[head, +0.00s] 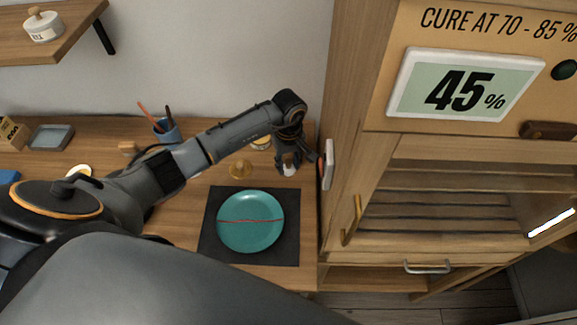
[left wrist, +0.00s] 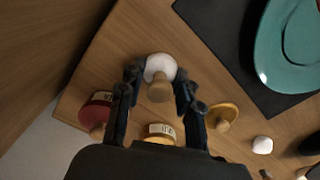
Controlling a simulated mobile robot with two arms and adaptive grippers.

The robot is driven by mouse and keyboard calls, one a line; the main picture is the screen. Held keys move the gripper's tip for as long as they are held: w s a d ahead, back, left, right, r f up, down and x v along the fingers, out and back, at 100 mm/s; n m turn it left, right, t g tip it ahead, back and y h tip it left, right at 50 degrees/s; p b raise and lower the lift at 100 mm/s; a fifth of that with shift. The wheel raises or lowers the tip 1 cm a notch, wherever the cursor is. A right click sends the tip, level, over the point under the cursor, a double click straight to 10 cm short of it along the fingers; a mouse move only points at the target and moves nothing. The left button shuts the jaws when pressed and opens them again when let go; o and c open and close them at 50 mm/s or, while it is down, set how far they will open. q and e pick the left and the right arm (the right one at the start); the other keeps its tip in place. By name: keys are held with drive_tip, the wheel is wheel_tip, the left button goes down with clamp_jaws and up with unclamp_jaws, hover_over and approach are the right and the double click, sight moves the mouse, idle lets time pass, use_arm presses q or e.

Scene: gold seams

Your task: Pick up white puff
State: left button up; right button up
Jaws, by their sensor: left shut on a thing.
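The white puff (left wrist: 160,66) has a round white pad and a tan wooden handle that points toward the wrist camera. My left gripper (left wrist: 158,80) has a dark finger on either side of it and is shut on it. In the head view my left gripper (head: 290,160) is over the right part of the table, beyond the plate, and a bit of the white puff (head: 289,169) shows below its fingers. I cannot tell whether the puff touches the table. My right gripper is not in view.
A teal plate (head: 262,237) with a red seam lies on a dark mat (head: 290,256). In the wrist view a red-based knob (left wrist: 95,108), a labelled yellow jar (left wrist: 160,129) and a gold knob (left wrist: 225,112) stand close by. A wooden cabinet (head: 352,110) rises right of my gripper.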

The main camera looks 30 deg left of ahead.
sight(288, 159)
use_arm(q)
drive_tip(key=shift+r+b, duration=0.35)
drive_tip(key=shift+b, duration=0.1)
wheel_tip(288, 159, up, 2)
drive_tip(key=shift+a+r+b, duration=0.1)
drive_tip(key=shift+r+b, duration=0.05)
drive_tip(key=shift+b, duration=0.75)
drive_tip(key=s+d+r+b, duration=0.1)
drive_tip(key=s+r+b, duration=0.3)
drive_tip(key=s+r, duration=0.6)
drive_tip(key=s, duration=0.4)
drive_tip(key=shift+b, duration=0.4)
drive_tip(key=shift+o, duration=0.4)
drive_tip(key=shift+d, duration=0.1)
drive_tip(key=shift+c, duration=1.3)
